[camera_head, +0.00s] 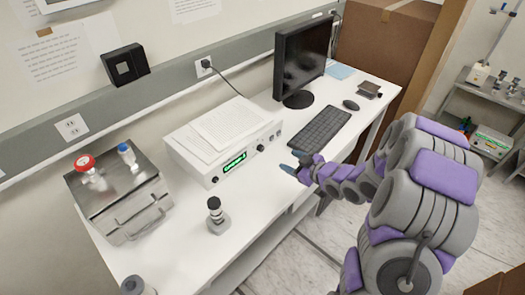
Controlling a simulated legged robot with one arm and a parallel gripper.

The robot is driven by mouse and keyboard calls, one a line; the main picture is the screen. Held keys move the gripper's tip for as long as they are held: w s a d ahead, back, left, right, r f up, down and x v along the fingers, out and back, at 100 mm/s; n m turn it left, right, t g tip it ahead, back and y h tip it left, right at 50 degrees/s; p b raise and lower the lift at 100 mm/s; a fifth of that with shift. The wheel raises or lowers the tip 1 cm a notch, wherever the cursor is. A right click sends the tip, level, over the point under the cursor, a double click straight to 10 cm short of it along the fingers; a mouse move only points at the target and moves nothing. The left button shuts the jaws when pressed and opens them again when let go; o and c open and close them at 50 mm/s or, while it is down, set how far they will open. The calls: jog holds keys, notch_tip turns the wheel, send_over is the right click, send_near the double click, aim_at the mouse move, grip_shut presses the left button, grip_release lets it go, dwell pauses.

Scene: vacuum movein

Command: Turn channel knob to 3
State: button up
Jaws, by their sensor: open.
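A white instrument box (215,140) with a green lit display (234,162) stands on the white table. Its front panel carries small dark knobs (260,147) to the right of the display. Which one is the channel knob, and its setting, are too small to tell. My gripper (291,162) is open and empty, its bluish fingertips in front of the panel's right end and apart from the knobs. My grey and purple arm reaches in from the right.
Papers lie on the instrument. A monitor (302,58), keyboard (319,128) and mouse (350,105) are to the right. The table front near my gripper is clear.

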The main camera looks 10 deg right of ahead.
aim_at(263, 149)
jog(key=b+x, duration=0.1)
jog(key=x, duration=1.2)
jog(key=shift+w+a+f+b, duration=0.15)
jog(key=shift+a+b, duration=0.2)
jog(key=shift+b, duration=0.05)
jog(key=shift+w+d+f, duration=0.1)
jog(key=shift+w+d, duration=0.05)
jog(key=shift+w, duration=0.2)
jog(key=shift+w+d+f, duration=0.1)
jog(key=shift+w+f, duration=0.05)
jog(key=shift+w, duration=0.2)
jog(key=shift+a, duration=0.6)
jog(key=shift+c, duration=1.3)
jog(key=shift+d, duration=0.25)
jog(key=c, duration=0.8)
jog(key=shift+r+p, duration=0.15)
jog(key=shift+p, duration=0.35)
